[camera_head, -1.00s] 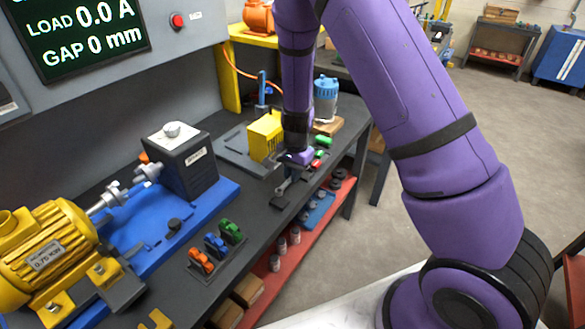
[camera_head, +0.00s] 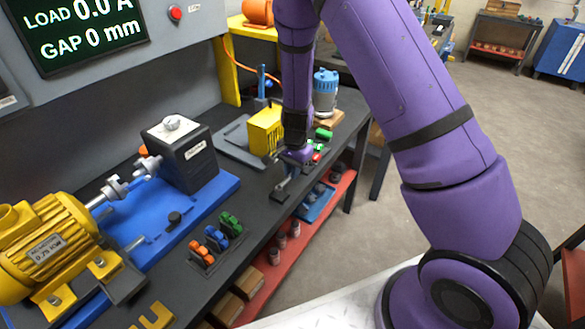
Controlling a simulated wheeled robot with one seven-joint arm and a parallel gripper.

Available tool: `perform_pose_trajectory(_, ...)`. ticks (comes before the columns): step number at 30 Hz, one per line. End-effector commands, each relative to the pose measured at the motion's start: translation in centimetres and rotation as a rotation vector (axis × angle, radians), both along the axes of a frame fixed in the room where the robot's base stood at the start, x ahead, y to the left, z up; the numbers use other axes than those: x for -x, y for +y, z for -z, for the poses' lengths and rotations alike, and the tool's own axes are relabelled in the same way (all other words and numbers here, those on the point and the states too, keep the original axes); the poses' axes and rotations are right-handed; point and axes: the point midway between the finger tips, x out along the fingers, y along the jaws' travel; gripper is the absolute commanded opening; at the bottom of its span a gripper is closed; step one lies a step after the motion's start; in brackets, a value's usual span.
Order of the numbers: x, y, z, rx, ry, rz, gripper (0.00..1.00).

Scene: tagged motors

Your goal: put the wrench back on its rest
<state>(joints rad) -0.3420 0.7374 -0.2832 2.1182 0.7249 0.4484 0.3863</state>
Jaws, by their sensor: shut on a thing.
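My purple gripper (camera_head: 290,166) points down over the right part of the dark workbench, past the blue base plate. It is shut on the wrench (camera_head: 283,186), a small grey tool whose end shows just below the fingers. The fingers and the far end of the wrench are partly hidden by the gripper body. A small dark block (camera_head: 278,197), possibly the rest, lies directly under the wrench near the bench's front edge. I cannot tell whether the wrench touches it.
A yellow block (camera_head: 265,131) stands just behind the gripper, with a blue-topped motor (camera_head: 326,92) beyond. Green parts (camera_head: 324,135) lie close at its right. Orange, blue and green clips (camera_head: 215,238) stand left in front. A yellow motor (camera_head: 45,250) sits far left.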

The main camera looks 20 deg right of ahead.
Motion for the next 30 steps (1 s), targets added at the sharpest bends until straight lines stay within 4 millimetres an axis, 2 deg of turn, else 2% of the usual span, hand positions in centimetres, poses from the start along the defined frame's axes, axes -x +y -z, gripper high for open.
perform_pose_trajectory(17, 0.0, 0.0, 0.3, 0.001, -0.001, 0.000, 0.00)
perform_pose_trajectory(30, 0.0, 0.0, 1.4, 0.000, 0.000, 0.000, 0.00)
